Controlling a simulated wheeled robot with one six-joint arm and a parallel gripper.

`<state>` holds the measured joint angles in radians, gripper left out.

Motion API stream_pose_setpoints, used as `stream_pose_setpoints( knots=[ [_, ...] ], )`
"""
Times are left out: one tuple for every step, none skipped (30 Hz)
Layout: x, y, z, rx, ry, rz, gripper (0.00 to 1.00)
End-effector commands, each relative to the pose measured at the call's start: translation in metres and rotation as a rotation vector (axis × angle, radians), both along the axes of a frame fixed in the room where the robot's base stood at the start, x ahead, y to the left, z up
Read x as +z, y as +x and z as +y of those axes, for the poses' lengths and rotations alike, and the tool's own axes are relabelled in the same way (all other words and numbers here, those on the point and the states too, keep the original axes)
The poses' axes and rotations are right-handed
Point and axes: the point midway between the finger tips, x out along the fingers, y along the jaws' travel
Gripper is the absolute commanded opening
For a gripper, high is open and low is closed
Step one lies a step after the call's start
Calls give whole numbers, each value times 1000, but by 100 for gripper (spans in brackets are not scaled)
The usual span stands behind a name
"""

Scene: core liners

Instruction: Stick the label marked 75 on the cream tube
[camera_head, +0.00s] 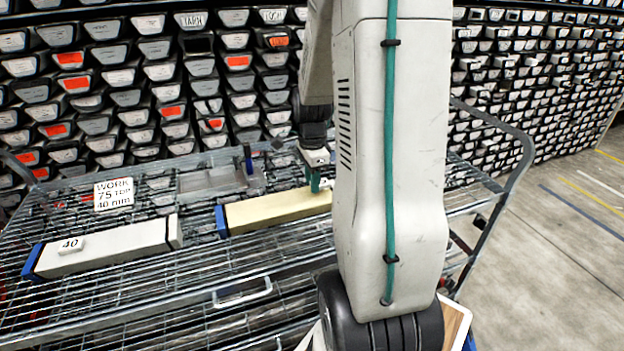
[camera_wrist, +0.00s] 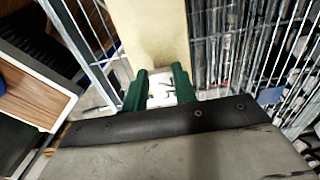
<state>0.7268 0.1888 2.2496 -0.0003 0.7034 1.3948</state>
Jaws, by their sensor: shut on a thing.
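The cream tube (camera_head: 275,211) lies on the wire-mesh cart top, with a blue cap at its left end; it also fills the top middle of the wrist view (camera_wrist: 155,35). My gripper (camera_head: 318,183) has green fingers and is low at the tube's right part, partly hidden by my arm. In the wrist view my gripper (camera_wrist: 160,88) is shut on a small white label (camera_wrist: 162,90) with dark digits that look like 75. The label is in line with the tube. I cannot tell whether it touches the tube's surface.
A paler grey-white tube (camera_head: 110,250) with a label marked 40 (camera_head: 71,244) lies to the left. A sign reading WORK 75 TOP 40 mm (camera_head: 114,194) stands behind it. A clear tray (camera_head: 212,181) is at the back. Racks of core boxes fill the background.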

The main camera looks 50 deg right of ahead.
Motion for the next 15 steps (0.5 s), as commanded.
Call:
stream_pose_setpoints(
  knots=[
    [0, 0, 0, 0, 0, 0, 0],
    [0, 0, 0, 0, 0, 0, 0],
    [0, 0, 0, 0, 0, 0, 0],
    [0, 0, 0, 0, 0, 0, 0],
    [0, 0, 0, 0, 0, 0, 0],
    [0, 0, 0, 0, 0, 0, 0],
    [0, 0, 0, 0, 0, 0, 0],
    [-1, 0, 0, 0, 0, 0, 0],
    [-2, 0, 0, 0, 0, 0, 0],
    [-2, 0, 0, 0, 0, 0, 0],
    [-3, 0, 0, 0, 0, 0, 0],
    [-4, 0, 0, 0, 0, 0, 0],
    [-5, 0, 0, 0, 0, 0, 0],
    [-6, 0, 0, 0, 0, 0, 0],
    [-6, 0, 0, 0, -1, -1, 0]
  ],
)
